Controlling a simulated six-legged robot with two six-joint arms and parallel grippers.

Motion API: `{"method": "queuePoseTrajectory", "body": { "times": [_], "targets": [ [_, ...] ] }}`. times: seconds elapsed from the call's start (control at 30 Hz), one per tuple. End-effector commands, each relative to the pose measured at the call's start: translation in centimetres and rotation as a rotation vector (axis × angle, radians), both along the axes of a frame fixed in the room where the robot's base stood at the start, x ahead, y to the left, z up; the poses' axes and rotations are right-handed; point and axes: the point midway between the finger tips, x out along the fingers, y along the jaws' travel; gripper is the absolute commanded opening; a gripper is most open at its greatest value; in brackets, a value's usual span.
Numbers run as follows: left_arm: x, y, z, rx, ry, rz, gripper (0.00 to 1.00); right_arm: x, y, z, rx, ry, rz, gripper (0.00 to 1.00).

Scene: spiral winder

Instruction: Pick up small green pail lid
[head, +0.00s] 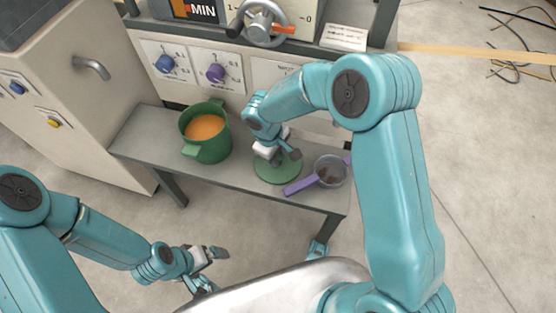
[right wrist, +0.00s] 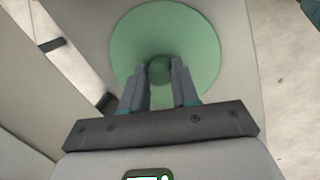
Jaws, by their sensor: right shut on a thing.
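The small green pail lid (head: 279,172) is a round light-green disc at the right part of the grey shelf. In the right wrist view the lid (right wrist: 197,37) shows a darker green round knob (right wrist: 160,68) at its middle. My right gripper (head: 278,157) is over the lid, and its two fingers (right wrist: 160,75) are shut on the knob. I cannot tell whether the lid touches the shelf. The green pail (head: 222,147), with orange contents, stands open to the left of the lid. My left gripper (head: 209,267) is low in front of the shelf, away from the lid; its jaw opening is unclear.
Cables lie on the floor at far right.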

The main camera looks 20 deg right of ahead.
Motion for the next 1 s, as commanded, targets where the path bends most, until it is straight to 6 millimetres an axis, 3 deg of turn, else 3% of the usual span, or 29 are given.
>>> {"method": "queuePoseTrajectory", "body": {
  "times": [0.37,0.73,1.0],
  "targets": [
    [0.0,0.0,0.2,0.000,0.001,-0.001,1.00,0.0,0.0,0.2,0.000,0.000,0.000,0.00],
    [-0.2,-0.2,1.1,-0.002,0.003,-0.008,1.00,0.1,-0.1,1.8,0.000,0.000,-0.002,0.00],
    [-0.2,-0.2,0.8,-0.002,0.003,-0.008,1.00,0.0,0.0,1.5,0.000,0.000,-0.002,0.00]
  ]
}}
